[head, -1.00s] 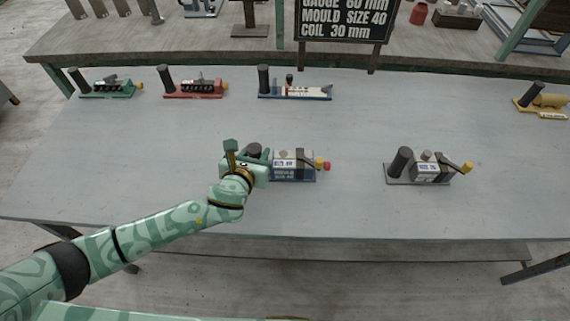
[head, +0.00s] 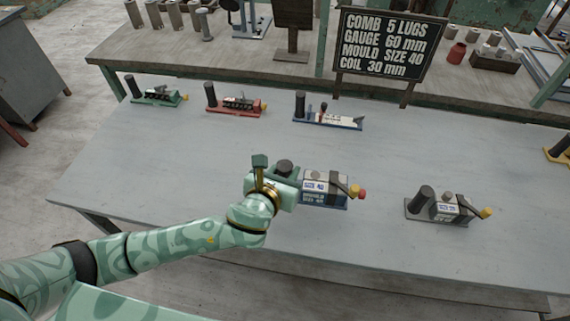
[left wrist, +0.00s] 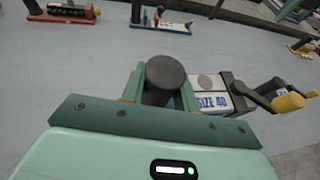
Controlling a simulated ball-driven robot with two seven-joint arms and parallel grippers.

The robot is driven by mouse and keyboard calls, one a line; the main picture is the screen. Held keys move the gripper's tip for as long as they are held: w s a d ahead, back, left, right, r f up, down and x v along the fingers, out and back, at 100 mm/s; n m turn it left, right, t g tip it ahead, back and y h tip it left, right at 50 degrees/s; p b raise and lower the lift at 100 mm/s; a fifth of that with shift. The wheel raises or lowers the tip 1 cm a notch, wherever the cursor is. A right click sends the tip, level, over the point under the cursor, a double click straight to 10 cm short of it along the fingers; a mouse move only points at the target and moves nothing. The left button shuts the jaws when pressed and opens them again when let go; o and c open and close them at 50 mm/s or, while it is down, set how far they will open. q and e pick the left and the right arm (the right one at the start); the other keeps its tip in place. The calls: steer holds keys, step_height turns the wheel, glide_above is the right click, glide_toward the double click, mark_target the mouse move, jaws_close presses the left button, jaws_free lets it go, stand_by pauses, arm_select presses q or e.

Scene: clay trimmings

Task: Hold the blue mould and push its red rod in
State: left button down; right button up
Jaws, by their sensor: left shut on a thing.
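The blue mould (head: 326,199) stands on the grey table near the middle, with a white top labelled "SIZE 40" and a dark post at its left end. Its red-tipped rod (head: 361,194) sticks out at the right end, beside a yellow knob. My left gripper (head: 286,183) is shut around the dark post. In the left wrist view the post (left wrist: 165,78) stands between the fingers, and the label faces up to its right; the red tip is not clear there. My right gripper is not in view.
A grey mould with a yellow knob (head: 447,208) stands to the right. Green (head: 155,96), red (head: 236,105) and blue-and-white (head: 328,122) tools line the back. A black sign (head: 388,45) reads "MOULD SIZE 40". The table front is clear.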

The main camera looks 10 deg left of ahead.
arm_select(q)
steer(key=s+d+r+p, duration=0.1)
steer(key=s+r, duration=0.2)
steer(key=s, duration=0.4)
steer(key=shift+w+a+f+b, duration=0.15)
steer(key=shift+w+f+b, duration=0.35)
steer(key=shift+w+f, duration=0.85)
steer(key=shift+w+a+f+b, duration=0.15)
steer(key=shift+w+f+b, duration=0.35)
steer(key=shift+w+f, duration=0.8)
steer(key=shift+w+a+f+b, duration=0.15)
steer(key=shift+w+f+b, duration=0.4)
steer(key=shift+w+f, duration=0.4)
steer(key=shift+w+a+f+b, duration=0.2)
steer(key=shift+w+f+b, duration=0.4)
steer(key=shift+w+f, duration=0.3)
steer(key=shift+w+a+f+b, duration=0.15)
steer(key=shift+w+f+b, duration=0.4)
steer(key=shift+w+f, duration=0.4)
steer(key=shift+r, duration=0.1)
steer(key=shift+w+a+f+b, duration=0.15)
steer(key=shift+w+f+b, duration=0.5)
steer(key=shift+w+f, duration=0.3)
steer(key=shift+r, duration=0.2)
steer(key=shift+p, duration=0.4)
